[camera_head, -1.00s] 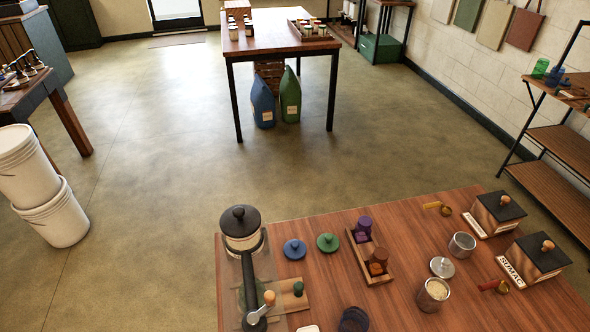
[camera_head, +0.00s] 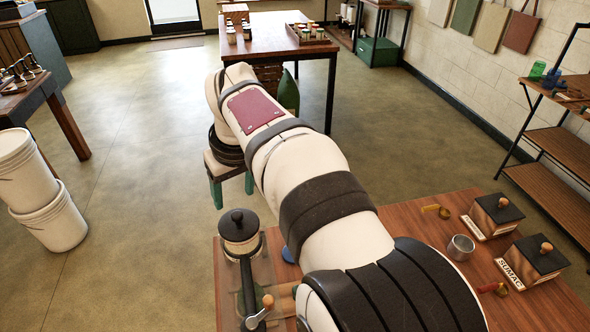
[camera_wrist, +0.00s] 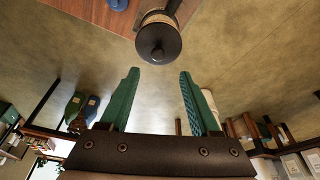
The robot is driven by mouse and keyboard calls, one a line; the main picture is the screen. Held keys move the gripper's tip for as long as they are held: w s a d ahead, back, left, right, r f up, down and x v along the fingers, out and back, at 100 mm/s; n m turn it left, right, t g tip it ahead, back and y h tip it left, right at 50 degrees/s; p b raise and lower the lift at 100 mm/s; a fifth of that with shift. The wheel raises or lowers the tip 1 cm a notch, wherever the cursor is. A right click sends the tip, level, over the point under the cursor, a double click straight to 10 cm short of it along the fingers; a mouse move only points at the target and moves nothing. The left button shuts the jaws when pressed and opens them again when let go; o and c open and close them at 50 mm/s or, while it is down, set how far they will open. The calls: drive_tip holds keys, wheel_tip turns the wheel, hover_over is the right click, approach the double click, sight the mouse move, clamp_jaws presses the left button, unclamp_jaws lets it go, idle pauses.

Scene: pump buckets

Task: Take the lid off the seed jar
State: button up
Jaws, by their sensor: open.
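The jar that I take for the seed jar (camera_head: 241,243) stands at the table's left corner. It has pale contents or walls and no readable label. Its round black lid (camera_head: 238,223) with a knob is on top; in the wrist view the lid (camera_wrist: 158,42) shows just beyond the fingertips, with the jar (camera_wrist: 158,18) behind it. My gripper (camera_head: 231,195) has green fingers and is open and empty, on the far side of the jar and apart from the lid. In the wrist view the lid lies roughly centred between the fingers (camera_wrist: 159,75).
A crank handle (camera_head: 258,313) stands in front of the jar. A blue lid (camera_head: 288,254) peeks out beside my arm, which hides the table's middle. A metal cup (camera_head: 461,247) and two black-lidded boxes (camera_head: 497,208) (camera_head: 540,252) are at the right. White buckets (camera_head: 50,218) stand on the floor left.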

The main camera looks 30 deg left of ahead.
sight(237, 215)
drive_tip(key=x, duration=0.7)
drive_tip(key=shift+w+d+f, duration=0.15)
drive_tip(key=shift+f, duration=0.2)
clamp_jaws()
